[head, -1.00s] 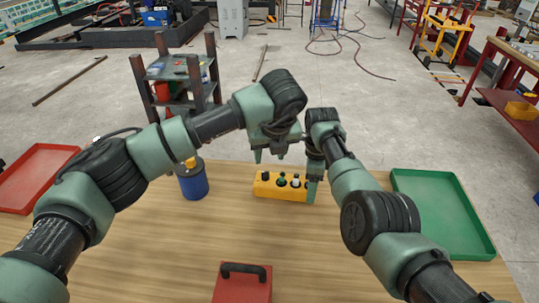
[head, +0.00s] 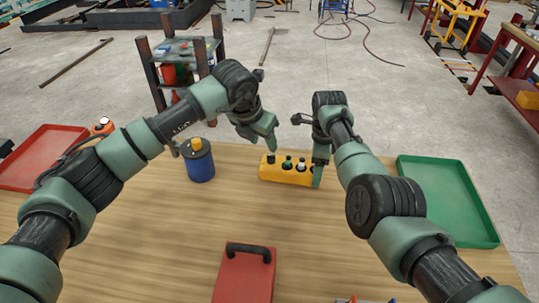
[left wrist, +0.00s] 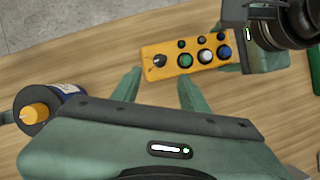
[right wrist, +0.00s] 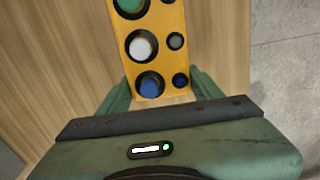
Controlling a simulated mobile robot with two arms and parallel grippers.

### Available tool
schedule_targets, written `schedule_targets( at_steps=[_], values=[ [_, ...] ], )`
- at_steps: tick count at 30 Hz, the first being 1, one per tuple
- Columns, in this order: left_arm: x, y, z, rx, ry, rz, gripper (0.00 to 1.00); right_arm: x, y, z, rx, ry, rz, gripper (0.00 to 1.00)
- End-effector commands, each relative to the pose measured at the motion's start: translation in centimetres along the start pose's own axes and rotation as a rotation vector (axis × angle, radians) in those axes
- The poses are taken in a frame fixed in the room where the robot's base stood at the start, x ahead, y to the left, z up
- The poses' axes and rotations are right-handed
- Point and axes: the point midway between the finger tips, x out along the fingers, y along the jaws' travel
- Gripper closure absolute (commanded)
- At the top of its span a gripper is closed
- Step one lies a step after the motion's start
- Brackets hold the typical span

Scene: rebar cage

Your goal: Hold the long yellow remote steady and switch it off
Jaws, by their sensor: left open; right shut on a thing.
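The long yellow remote (head: 283,176) lies on the wooden table, with a row of black, green, white and blue controls along its top. In the left wrist view the remote (left wrist: 172,50) shows a black rotary knob (left wrist: 158,60) at its left end. My right gripper (head: 318,176) is shut across the remote's right end; the right wrist view shows its fingers (right wrist: 165,92) on both sides by the blue button (right wrist: 150,87). My left gripper (head: 267,143) is open and empty, just above and behind the knob end; its fingers (left wrist: 157,85) are apart from the remote.
A blue canister with a yellow top (head: 201,167) stands left of the remote. A red box with a black handle (head: 238,281) is at the front. A green tray (head: 482,216) lies right, a red tray (head: 28,186) left. The table between is clear.

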Motion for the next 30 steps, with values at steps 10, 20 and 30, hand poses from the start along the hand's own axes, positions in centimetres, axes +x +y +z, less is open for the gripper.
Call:
schedule_targets(
  at_steps=[10, 20, 30],
  values=[
    [6.9, 0.0, -0.1, -0.002, 0.003, 0.001, 0.56, -0.1, 0.0, 0.0, 0.000, 0.000, -0.001, 0.98],
    [9.1, 0.0, 0.0, -0.001, 0.001, 0.001, 0.56, -0.1, 0.0, 0.0, 0.000, 0.000, -0.001, 0.98],
    [9.1, 0.0, 0.0, -0.002, 0.000, 0.002, 0.92, -0.1, 0.0, 0.0, 0.000, 0.000, -0.001, 0.98]
  ],
)
